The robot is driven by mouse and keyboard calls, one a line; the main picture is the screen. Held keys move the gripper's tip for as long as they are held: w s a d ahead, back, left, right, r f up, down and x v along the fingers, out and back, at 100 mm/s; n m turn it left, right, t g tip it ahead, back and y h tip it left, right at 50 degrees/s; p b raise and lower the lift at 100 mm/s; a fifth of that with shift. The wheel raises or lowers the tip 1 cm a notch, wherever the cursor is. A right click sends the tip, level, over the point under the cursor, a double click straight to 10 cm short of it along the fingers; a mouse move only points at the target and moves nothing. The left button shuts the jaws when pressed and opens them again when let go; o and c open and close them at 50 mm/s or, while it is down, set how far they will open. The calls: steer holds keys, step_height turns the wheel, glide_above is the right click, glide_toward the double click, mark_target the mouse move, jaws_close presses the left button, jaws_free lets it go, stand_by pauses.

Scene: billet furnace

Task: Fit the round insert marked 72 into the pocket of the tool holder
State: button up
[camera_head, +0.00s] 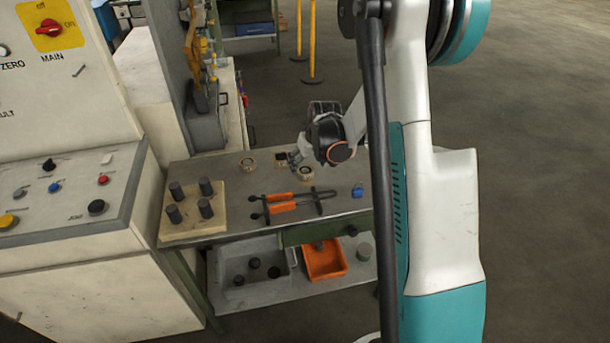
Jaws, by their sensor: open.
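My gripper (296,158) hangs over the far right part of the metal workbench, fingers pointing down and left. It is open, and I see nothing held in it. Two small round tan pieces lie on the bench: one (249,164) left of the gripper, the other (306,173) just below it in the picture. Any number on them is too small to read, so I cannot tell which is marked 72. A small dark square piece with a light edge (281,158) lies between them near the fingertips; it may be the tool holder, but its pocket cannot be made out.
A grey tray (232,262) and an orange bin (326,262) sit below. A control console (75,195) stands left.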

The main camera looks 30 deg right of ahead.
mark_target(305, 170)
steer(key=x, duration=0.1)
steer(key=b+x, duration=0.1)
steer(key=x, duration=0.1)
steer(key=b+x, duration=0.1)
steer(key=x, duration=0.1)
steer(key=shift+w+d, duration=0.1)
steer(key=shift+d, duration=0.15)
steer(key=shift+r, duration=0.1)
jaws_close()
step_height(305, 170, up, 20)
steer(key=p, duration=0.6)
steer(key=s+a+f, duration=0.6)
steer(key=a, duration=0.3)
steer(key=s+a+f+n, duration=0.1)
steer(key=s+a+f, duration=0.5)
steer(key=a, duration=0.4)
steer(key=shift+s+a, duration=0.2)
steer(key=shift+s, duration=0.45)
